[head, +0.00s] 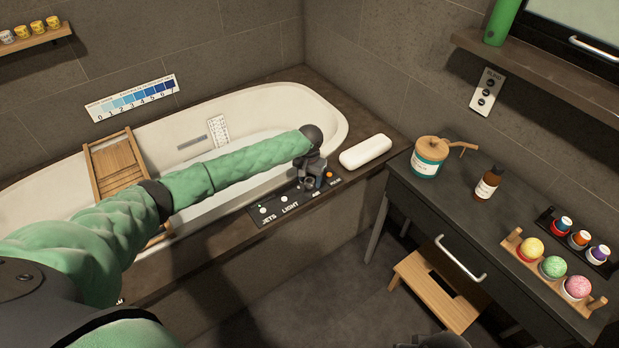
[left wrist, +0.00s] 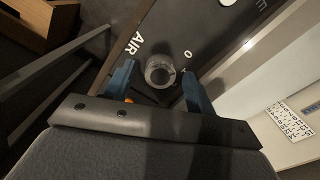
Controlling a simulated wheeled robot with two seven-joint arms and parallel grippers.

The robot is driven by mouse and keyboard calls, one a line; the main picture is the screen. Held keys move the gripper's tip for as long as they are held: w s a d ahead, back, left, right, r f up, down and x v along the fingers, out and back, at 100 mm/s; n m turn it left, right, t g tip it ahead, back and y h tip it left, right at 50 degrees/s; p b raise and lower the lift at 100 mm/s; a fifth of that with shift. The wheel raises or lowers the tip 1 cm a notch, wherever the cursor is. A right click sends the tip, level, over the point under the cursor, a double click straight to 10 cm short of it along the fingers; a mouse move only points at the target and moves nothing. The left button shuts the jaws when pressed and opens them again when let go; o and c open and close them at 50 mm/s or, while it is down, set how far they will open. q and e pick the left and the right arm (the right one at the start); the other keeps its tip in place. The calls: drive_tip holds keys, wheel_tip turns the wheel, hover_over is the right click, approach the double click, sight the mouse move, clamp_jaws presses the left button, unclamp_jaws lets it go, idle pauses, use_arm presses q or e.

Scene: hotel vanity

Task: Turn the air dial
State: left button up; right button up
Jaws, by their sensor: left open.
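The control panel (head: 271,212) is a dark strip on the tub's front rim, lettered JETS, LIGHT and, at its right end, AIR. My left gripper (head: 312,181) is over the panel's right part and covers much of it. In the left wrist view, the air dial (left wrist: 161,71) is a round grey knob beside the word AIR. The open blue-grey fingers of my left gripper (left wrist: 158,82) stand on either side of the dial. I cannot tell whether they touch it. A small orange part (head: 329,174) shows beside the gripper.
The white bathtub (head: 330,112) lies behind the panel, with a wooden caddy (head: 118,166) across it. A white cushion (head: 366,151) rests on the rim right of my gripper. A dark vanity table (head: 440,210) and wooden stool (head: 437,290) stand to the right.

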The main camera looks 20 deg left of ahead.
use_arm(q)
drive_tip(key=shift+f, duration=0.1)
drive_tip(key=c, duration=1)
use_arm(e)
drive_tip(key=shift+r, duration=0.1)
use_arm(q)
drive_tip(key=shift+m+p, duration=0.3)
drive_tip(key=shift+m, duration=0.4)
drive_tip(key=m+p, duration=0.2)
drive_tip(key=m, duration=0.2)
drive_tip(key=shift+a+m, duration=0.1)
drive_tip(key=shift+m, duration=1.2)
use_arm(e)
wheel_tip(320, 180, down, 9)
drive_tip(key=w, duration=0.1)
drive_tip(key=shift+w, duration=0.35)
drive_tip(key=shift+d, duration=0.1)
